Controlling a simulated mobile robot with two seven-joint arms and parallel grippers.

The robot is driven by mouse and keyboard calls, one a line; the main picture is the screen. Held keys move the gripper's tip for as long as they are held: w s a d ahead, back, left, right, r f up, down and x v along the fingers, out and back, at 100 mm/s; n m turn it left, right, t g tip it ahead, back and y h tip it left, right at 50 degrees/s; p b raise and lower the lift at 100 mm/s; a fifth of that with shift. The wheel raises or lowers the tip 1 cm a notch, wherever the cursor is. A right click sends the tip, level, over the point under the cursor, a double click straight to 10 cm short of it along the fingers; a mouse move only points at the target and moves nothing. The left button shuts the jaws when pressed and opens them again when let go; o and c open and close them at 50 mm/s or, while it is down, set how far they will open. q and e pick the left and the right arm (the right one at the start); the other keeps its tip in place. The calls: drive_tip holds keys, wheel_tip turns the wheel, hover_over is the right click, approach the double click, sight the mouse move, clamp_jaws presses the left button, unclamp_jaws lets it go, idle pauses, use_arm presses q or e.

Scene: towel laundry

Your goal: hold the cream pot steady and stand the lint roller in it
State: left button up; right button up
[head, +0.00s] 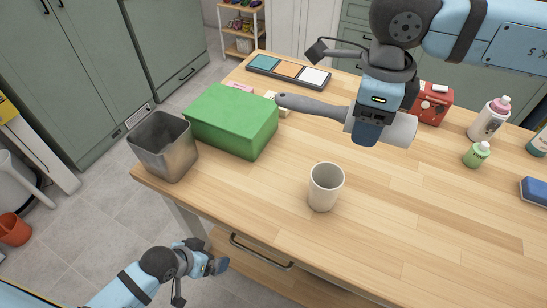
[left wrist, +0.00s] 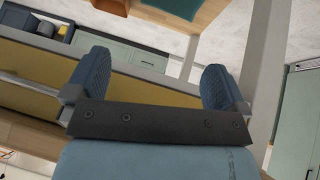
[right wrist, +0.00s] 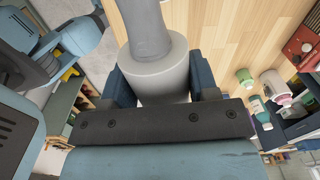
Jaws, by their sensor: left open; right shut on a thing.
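The cream pot (head: 324,190) stands upright and empty near the front edge of the wooden table (head: 420,215). My right gripper (head: 368,132) is shut on the lint roller (head: 315,106) and holds it sideways above the table, behind and right of the pot. The roller's grey handle points left; its pale head is in the jaws. In the right wrist view the lint roller (right wrist: 158,75) sits between both fingers. My left gripper (head: 217,266) is low, off the table's front edge, apart from the pot. In the left wrist view its fingers (left wrist: 150,88) are open and empty.
A green box (head: 232,122) and a metal bin (head: 163,146) stand at the table's left end. A tray of colour panels (head: 288,72) lies at the back. A red box (head: 433,103), bottles (head: 489,119) and a blue sponge (head: 536,190) are at right. The table around the pot is clear.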

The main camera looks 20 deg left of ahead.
use_arm(q)
drive_tip(key=s+d+r+m+t+h, duration=0.2)
drive_tip(key=s+d+r+m, duration=0.15)
drive_tip(key=r, duration=0.25)
drive_tip(key=s+d+r+m+t+h, duration=0.1)
drive_tip(key=s+d+r+m+h, duration=0.1)
drive_tip(key=d+r+m, duration=0.3)
drive_tip(key=w+d+r+n+t+h, duration=0.1)
drive_tip(key=w+d+r+t+h, duration=0.2)
drive_tip(key=w+r, duration=0.4)
drive_tip(key=w+d+r+n+t+h, duration=0.25)
drive_tip(key=w+r+t, duration=0.2)
drive_tip(key=r, duration=0.45)
drive_tip(key=m+g, duration=0.9)
drive_tip(key=g, duration=0.5)
approach(342, 180)
drive_tip(key=shift+h, duration=0.55)
drive_tip(key=x, duration=0.3)
drive_tip(key=f+x, duration=0.1)
drive_tip(key=x, duration=0.2)
drive_tip(key=shift+w+f, duration=0.15)
